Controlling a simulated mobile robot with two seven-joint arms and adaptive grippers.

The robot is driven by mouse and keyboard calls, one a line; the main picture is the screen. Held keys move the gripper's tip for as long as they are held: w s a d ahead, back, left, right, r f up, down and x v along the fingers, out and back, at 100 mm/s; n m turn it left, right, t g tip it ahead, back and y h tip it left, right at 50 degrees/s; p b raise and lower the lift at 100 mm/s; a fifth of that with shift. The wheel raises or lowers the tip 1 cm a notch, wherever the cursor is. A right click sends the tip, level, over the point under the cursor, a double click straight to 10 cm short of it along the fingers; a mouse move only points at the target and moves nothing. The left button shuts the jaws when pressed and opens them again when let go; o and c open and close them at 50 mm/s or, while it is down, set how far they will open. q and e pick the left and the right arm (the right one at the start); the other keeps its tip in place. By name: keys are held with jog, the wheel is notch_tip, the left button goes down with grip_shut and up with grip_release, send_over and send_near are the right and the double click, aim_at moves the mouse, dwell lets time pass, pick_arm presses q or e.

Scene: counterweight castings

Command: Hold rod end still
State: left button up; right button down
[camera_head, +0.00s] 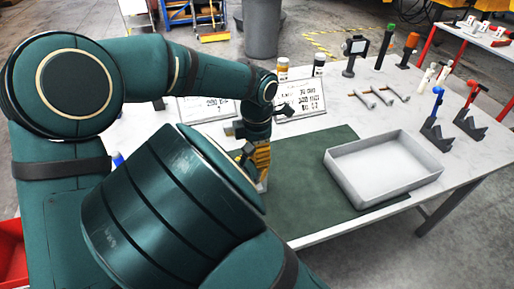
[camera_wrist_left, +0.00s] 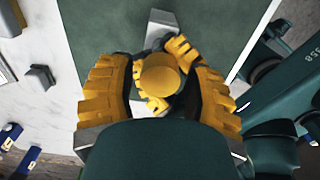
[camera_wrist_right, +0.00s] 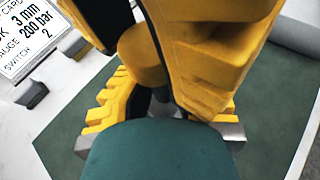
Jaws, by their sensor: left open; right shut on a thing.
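My left gripper (camera_head: 262,160) is low over the near left part of the green mat, partly behind my own arm. In the left wrist view its ridged yellow fingers (camera_wrist_left: 160,98) stand apart, on either side of a smooth ochre round-ended piece (camera_wrist_left: 160,75). The same piece (camera_wrist_right: 141,58) shows in the right wrist view, where yellow fingers crowd around it. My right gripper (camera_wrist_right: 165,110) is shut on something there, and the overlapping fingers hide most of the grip. I cannot tell whether the left fingers touch the piece. No separate rod end is clear.
A grey tray (camera_head: 340,178) stands on the green mat (camera_head: 310,205), right of the grippers. Instruction cards (camera_head: 300,100) stand behind them. Metal pieces (camera_head: 385,101), a gauge stand (camera_head: 354,50) and blue and red handled tools (camera_head: 436,110) occupy the back and right of the white table.

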pick_arm(q)
grip_shut()
jog(key=m, duration=2.1)
jog(key=shift+m, duration=0.3)
jog(key=m, duration=0.5)
jog(key=shift+m, duration=0.3)
jog(key=m, duration=0.5)
jog(key=shift+m, duration=0.3)
jog(key=m, duration=0.5)
jog(key=shift+m, duration=0.3)
jog(key=m, duration=0.4)
jog(key=shift+m, duration=0.3)
jog(key=shift+o, duration=1.1)
grip_release()
jog(key=shift+s, duration=0.1)
